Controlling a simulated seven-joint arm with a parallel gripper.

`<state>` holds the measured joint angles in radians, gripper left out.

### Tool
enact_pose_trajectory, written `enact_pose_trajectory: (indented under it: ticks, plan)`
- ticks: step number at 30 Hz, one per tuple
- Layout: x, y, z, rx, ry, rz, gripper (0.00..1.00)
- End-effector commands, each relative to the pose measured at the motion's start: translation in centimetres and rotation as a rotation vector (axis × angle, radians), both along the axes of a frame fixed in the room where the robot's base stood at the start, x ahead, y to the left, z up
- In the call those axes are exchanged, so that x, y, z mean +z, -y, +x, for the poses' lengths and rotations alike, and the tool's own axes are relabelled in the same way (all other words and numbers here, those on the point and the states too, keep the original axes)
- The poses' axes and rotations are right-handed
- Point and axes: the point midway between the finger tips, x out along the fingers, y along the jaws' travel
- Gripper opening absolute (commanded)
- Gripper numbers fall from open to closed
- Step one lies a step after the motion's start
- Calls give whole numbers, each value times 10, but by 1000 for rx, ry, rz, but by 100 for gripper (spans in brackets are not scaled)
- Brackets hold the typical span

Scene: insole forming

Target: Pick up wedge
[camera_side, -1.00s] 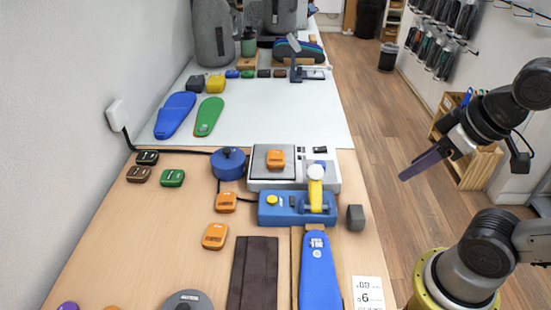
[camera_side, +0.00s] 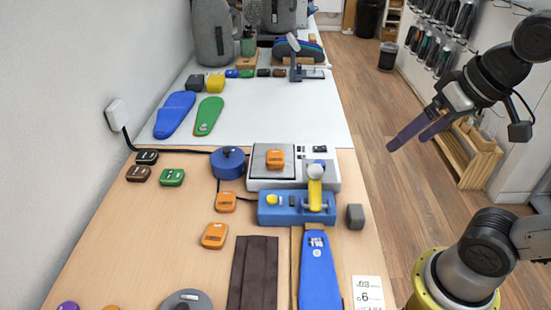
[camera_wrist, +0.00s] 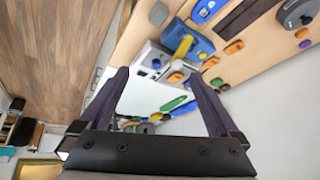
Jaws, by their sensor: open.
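Several small labelled blocks could be the wedge; I cannot tell which one the task means. One orange block (camera_side: 275,158) lies on the square plate of a white device (camera_side: 258,185). Two more orange blocks, a nearer one (camera_side: 214,236) and a farther one (camera_side: 226,202), lie on the wood bench. A green block (camera_side: 172,177), a brown block (camera_side: 138,174) and a black block (camera_side: 147,157) lie at the bench's left. My gripper (camera_side: 408,143) is open and empty, raised over the floor right of the bench. Its two fingers also show in the wrist view (camera_wrist: 158,75).
A blue fixture (camera_side: 285,209) with a yellow lever stands before the white device. A blue round pot (camera_side: 228,163) and a grey block (camera_side: 355,217) flank them. A blue insole (camera_side: 318,270) and a dark strip (camera_side: 253,275) lie nearer. The bench's left middle is clear.

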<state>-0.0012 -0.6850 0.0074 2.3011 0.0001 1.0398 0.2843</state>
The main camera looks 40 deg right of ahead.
Motion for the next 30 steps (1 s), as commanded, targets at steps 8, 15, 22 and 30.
enact_pose_trajectory:
  ticks: [8,15,22,30]
  plan:
    - [61,-4,88,-228,-100,110,98]
    - [69,-12,182,-387,-212,160,98]
    - [31,-22,267,-475,-323,162,98]
    - [-39,-32,320,-478,-432,128,98]
